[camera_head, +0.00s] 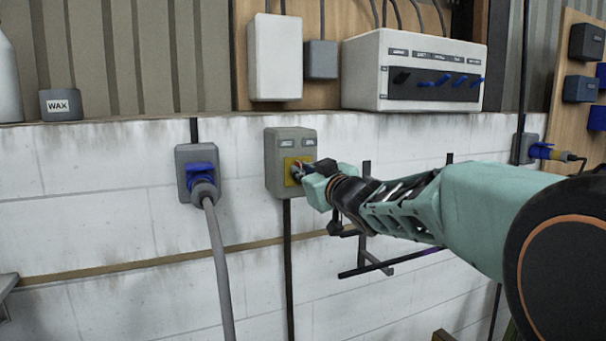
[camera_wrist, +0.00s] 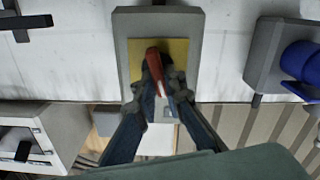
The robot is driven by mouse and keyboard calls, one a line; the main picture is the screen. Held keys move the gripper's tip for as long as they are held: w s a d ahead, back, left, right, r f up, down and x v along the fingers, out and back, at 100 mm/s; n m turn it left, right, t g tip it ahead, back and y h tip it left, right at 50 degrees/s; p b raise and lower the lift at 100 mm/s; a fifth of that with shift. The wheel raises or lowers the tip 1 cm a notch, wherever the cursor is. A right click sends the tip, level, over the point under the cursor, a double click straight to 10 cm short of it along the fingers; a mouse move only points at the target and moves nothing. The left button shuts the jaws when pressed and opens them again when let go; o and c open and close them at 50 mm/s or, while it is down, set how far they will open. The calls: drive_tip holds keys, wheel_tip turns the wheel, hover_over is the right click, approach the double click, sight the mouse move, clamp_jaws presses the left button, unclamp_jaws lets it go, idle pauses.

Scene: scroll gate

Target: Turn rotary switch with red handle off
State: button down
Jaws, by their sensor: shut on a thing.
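The rotary switch is a grey wall box (camera_head: 279,147) with a yellow plate and two small labels, mounted on the white block wall. In the wrist view the box (camera_wrist: 121,60) carries its yellow plate (camera_wrist: 196,47), with the red handle (camera_wrist: 155,68) in front of it. My gripper (camera_wrist: 158,86) is shut on the red handle, one finger on each side. In the head view my gripper (camera_head: 298,172) reaches the plate from the right and hides most of the handle. The handle looks slightly tilted in the wrist view.
A blue plug and grey socket (camera_head: 198,172) with a hanging cable are close left of the switch. A white panel with blue levers (camera_head: 413,70) and a white box (camera_head: 275,58) are above. Dark rods (camera_head: 376,262) stick out below my forearm.

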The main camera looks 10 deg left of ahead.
drive_tip(key=shift+s+a+f+n+b, duration=0.1)
drive_tip(key=shift+n+b, duration=0.65)
drive_tip(key=shift+n, duration=0.45)
drive_tip(key=shift+s+a+n+b, duration=0.1)
drive_tip(key=shift+n+b, duration=0.65)
drive_tip(key=shift+n, duration=0.45)
drive_tip(key=c, duration=2)
unclamp_jaws()
drive_tip(key=shift+w, duration=0.1)
drive_tip(key=shift+d, duration=0.15)
drive_tip(key=v, duration=0.7)
drive_tip(key=shift+s+d, duration=0.1)
drive_tip(key=shift+s, duration=0.1)
